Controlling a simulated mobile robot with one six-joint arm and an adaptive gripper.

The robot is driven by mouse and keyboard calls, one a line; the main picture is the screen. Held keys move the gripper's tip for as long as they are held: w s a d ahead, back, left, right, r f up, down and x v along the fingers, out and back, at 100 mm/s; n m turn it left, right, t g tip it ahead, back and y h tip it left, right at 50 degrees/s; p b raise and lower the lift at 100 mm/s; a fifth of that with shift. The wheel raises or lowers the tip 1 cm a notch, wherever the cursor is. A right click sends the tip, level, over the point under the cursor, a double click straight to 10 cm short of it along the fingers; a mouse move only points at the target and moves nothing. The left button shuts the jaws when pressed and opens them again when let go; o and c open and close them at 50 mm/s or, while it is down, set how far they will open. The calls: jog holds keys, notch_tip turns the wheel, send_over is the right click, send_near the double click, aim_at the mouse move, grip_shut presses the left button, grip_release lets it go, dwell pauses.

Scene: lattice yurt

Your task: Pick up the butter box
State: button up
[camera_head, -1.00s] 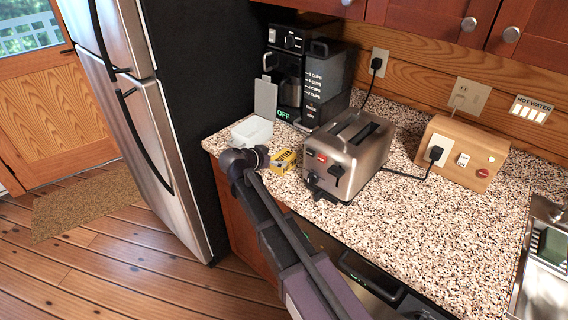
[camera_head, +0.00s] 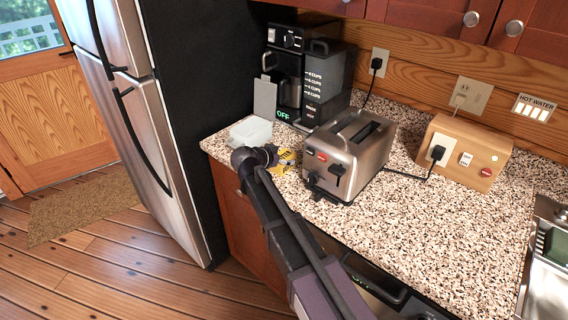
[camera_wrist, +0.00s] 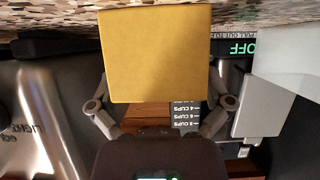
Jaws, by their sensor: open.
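The yellow butter box (camera_head: 287,157) is on the speckled counter between the toaster and the white tub. My wrist partly hides it in the head view. In the wrist view the box (camera_wrist: 155,50) fills the top middle, showing a plain yellow face. My gripper (camera_head: 274,155) is at the box, low over the counter's front edge. In the wrist view my gripper (camera_wrist: 159,85) is open, with one finger on each side of the box. The fingertips are partly hidden, so I cannot tell whether they touch it.
The steel toaster (camera_head: 347,155) stands close on the right of the box. A white tub (camera_head: 251,131) with a raised lid is just left, and the coffee maker (camera_head: 318,85) stands behind. The refrigerator (camera_head: 150,130) is at the left.

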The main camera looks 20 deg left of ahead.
aim_at(283, 156)
jog(key=c, duration=1.1)
jog(key=shift+r, duration=0.15)
notch_tip(283, 156, up, 2)
jog(key=shift+p, duration=1.15)
jog(key=shift+r+p, duration=0.8)
jog(key=s+r+p, duration=0.1)
jog(key=s, duration=1.5)
jog(key=shift+d, duration=0.15)
